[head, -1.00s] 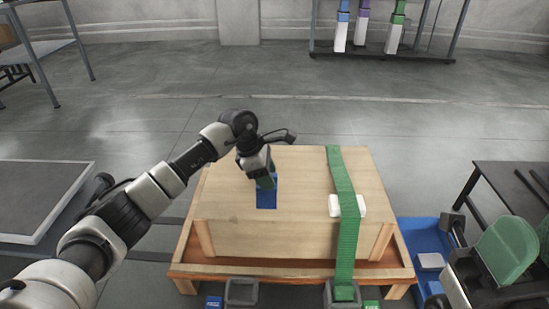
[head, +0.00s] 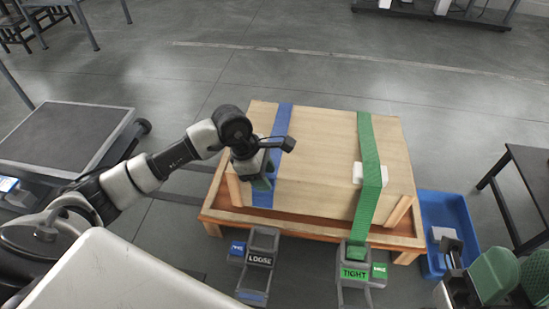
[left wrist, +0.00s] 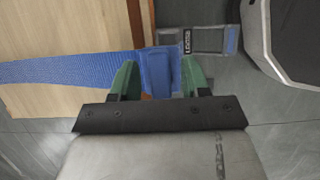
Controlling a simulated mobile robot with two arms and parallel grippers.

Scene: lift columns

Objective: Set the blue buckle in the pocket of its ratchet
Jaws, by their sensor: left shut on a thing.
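My left gripper (head: 262,184) is shut on the blue buckle at the front edge of the wooden crate. In the left wrist view the blue buckle (left wrist: 158,72) sits between the two green fingers, at the end of the blue strap (left wrist: 75,70). The strap runs over the crate top in the head view (head: 277,135). The blue strap's ratchet (head: 262,243), labelled LOOSE, lies in front of and below the buckle, apart from it. It also shows beyond the fingers in the left wrist view (left wrist: 205,40). My right gripper (head: 516,272) is partly visible at the lower right; its opening is unclear.
The wooden crate (head: 325,150) stands on an orange-brown pallet (head: 300,228). A green strap (head: 369,165) crosses it to a ratchet labelled TIGHT (head: 354,272). A blue bin (head: 445,210) and dark table (head: 528,175) stand right. Grey floor lies behind.

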